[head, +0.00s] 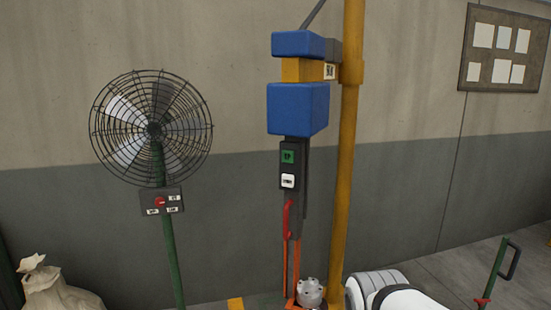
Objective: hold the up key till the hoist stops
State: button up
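The hoist (298,108) has blue blocks and a yellow arm, fixed to a yellow post (344,180). Below it hangs a dark key panel with a green key (288,157), seemingly marked UP, and a white key (288,181) under it, its label too small to read surely. Nothing covers or touches either key. A red handle (288,218) and an orange bar hang lower down. A silver round part with holes (310,293) shows at the bottom, cut by the frame edge; I cannot tell what holds it. My gripper is not in view.
A caged fan (153,128) on a green stand, with a small switch box (161,201), stands left. A sack (58,287) sits bottom left. A green handle (497,270) stands right. A notice board (504,50) hangs on the wall. A white rounded body, perhaps my arm, shows bottom right.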

aim_at(288, 156)
jog(key=z, duration=2.8)
jog(key=k, duration=1.1)
jog(key=u, duration=1.5)
jog(key=i, duration=1)
